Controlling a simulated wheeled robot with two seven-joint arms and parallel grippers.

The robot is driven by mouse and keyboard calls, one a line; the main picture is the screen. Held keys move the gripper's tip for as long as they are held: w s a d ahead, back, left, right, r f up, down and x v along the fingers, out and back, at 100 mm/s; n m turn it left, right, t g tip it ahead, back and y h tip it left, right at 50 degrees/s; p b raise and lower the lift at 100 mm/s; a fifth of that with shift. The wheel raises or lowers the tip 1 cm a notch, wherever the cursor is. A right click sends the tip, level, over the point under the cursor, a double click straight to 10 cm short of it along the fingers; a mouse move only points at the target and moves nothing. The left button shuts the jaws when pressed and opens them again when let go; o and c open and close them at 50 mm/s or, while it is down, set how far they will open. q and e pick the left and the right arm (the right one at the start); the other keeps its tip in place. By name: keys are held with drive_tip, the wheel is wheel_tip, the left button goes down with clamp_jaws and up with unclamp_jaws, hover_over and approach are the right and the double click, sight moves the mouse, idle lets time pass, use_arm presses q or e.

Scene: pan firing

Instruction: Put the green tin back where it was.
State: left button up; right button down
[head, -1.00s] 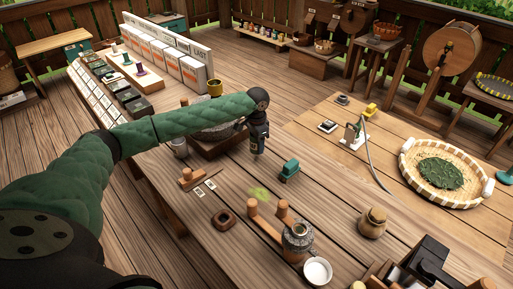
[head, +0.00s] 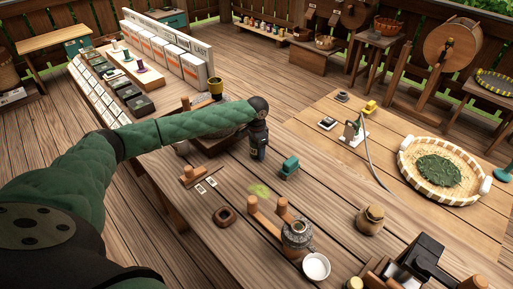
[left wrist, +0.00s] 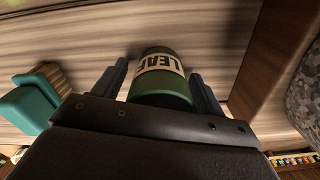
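The green tin (left wrist: 160,80), with a cream label reading "LEAF", is between the two fingers of my left gripper in the left wrist view. A narrow gap shows between the tin and the left-hand finger, so the gripper (left wrist: 158,72) looks open around it. In the head view my left gripper (head: 258,150) points down, low over the wooden table (head: 330,215), and mostly hides the tin. Whether the tin's base touches the table is hard to see. My right gripper is not in view.
A teal block-like object (head: 288,166) stands close to the right of my left gripper. A stone piece on a wooden base (head: 215,140) is close on its left. A woven tray (head: 478,193) lies at right.

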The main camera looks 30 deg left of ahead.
use_arm(q)
drive_tip(key=shift+r, duration=0.1)
drive_tip(key=shift+r, duration=0.2)
wheel_tip(320, 180, up, 12)
drive_tip(key=b, duration=0.4)
drive_tip(key=shift+f, duration=0.2)
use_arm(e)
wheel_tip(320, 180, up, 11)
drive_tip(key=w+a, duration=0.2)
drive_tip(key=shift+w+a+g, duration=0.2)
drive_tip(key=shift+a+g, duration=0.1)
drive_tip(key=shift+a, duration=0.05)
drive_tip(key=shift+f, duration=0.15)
